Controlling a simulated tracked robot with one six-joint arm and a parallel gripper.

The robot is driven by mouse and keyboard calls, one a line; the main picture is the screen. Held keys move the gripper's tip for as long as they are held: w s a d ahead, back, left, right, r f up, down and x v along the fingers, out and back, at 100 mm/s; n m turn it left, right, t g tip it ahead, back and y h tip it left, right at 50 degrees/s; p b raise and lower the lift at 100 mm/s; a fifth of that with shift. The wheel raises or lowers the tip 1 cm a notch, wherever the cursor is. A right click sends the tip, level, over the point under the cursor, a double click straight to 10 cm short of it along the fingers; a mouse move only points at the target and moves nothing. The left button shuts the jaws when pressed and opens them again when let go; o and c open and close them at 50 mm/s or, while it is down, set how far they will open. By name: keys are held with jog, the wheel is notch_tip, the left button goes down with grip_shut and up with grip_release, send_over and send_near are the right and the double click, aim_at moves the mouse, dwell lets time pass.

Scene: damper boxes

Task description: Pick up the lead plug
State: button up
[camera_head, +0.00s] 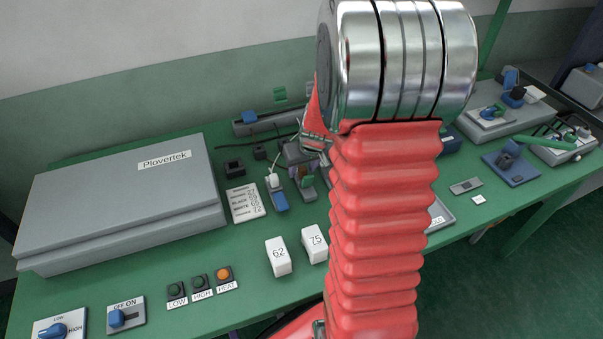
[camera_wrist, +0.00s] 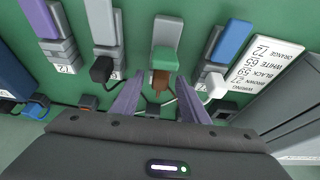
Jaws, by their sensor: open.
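In the wrist view my gripper (camera_wrist: 160,88) is open, its two purple fingers apart. Between the fingertips is a small brown plug (camera_wrist: 160,80) just below a green block (camera_wrist: 164,58); I cannot tell whether a finger touches it. A black plug (camera_wrist: 101,69) is left of the fingers and a white plug (camera_wrist: 215,85) right of them, each with a cable. Which one is the lead plug is not marked. In the head view the white plug (camera_head: 272,181) shows by a blue-ended block, while my red arm hides much of the area around my gripper.
A printed wiring card (camera_head: 246,202) lies beside the plugs. A large grey Plovertek box (camera_head: 120,195) fills the left of the green bench. White blocks 62 (camera_head: 278,256) and 75 (camera_head: 314,244) stand nearer the front, with buttons (camera_head: 200,285) and switches to their left.

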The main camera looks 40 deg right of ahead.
jog(key=shift+f, duration=0.1)
jog(key=shift+c, duration=0.6)
grip_shut()
dwell(0.4)
